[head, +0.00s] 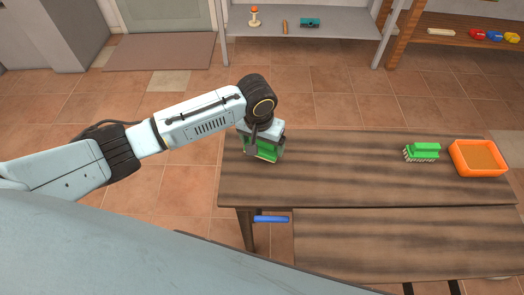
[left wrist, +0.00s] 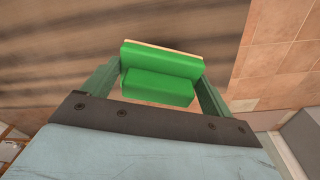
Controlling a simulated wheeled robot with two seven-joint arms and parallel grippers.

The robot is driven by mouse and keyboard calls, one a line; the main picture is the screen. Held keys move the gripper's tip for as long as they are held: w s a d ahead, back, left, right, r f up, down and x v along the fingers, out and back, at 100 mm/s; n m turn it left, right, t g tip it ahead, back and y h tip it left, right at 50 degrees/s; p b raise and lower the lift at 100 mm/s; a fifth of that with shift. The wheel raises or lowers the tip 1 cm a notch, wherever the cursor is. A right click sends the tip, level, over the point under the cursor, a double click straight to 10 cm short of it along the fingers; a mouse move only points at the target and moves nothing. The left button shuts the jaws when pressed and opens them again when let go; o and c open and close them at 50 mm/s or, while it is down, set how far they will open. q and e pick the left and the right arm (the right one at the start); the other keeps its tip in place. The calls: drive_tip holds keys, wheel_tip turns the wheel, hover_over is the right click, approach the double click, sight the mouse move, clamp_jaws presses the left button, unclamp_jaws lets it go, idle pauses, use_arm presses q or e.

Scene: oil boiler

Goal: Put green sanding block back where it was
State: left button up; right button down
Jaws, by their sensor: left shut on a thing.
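The green sanding block (left wrist: 160,72) is between the two fingers of my left gripper (left wrist: 158,85) in the left wrist view, with a thin tan layer along its far edge. The gripper is shut on it. In the head view the left gripper (head: 262,148) points down at the left end of the wooden table (head: 340,160), and the block (head: 266,153) shows partly between its fingers. I cannot tell whether the block touches the table top. My right gripper is not in view.
A green brush (head: 422,151) with pale bristles and an orange tray (head: 478,158) stand at the table's right end. The middle of the table is clear. A blue-handled thing (head: 271,219) shows at the table's front left. Shelves (head: 345,20) with small objects stand behind.

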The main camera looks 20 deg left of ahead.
sight(261, 147)
use_arm(q)
wheel_tip(261, 147, down, 3)
drive_tip(key=shift+f+b, duration=0.2)
drive_tip(key=shift+b, duration=0.2)
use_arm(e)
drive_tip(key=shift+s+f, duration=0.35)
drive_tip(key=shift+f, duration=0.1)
use_arm(q)
drive_tip(key=shift+f, duration=0.1)
drive_tip(key=o, duration=0.7)
drive_tip(key=shift+f, duration=0.1)
drive_tip(key=r+p, duration=0.1)
drive_tip(key=r, duration=0.3)
drive_tip(key=r+p, duration=0.1)
drive_tip(key=r, duration=0.3)
drive_tip(key=s+r, duration=0.1)
drive_tip(key=r, duration=0.3)
drive_tip(key=shift+s+a+r+p, duration=0.1)
drive_tip(key=shift+a+r+p, duration=0.1)
drive_tip(key=shift+p, duration=0.2)
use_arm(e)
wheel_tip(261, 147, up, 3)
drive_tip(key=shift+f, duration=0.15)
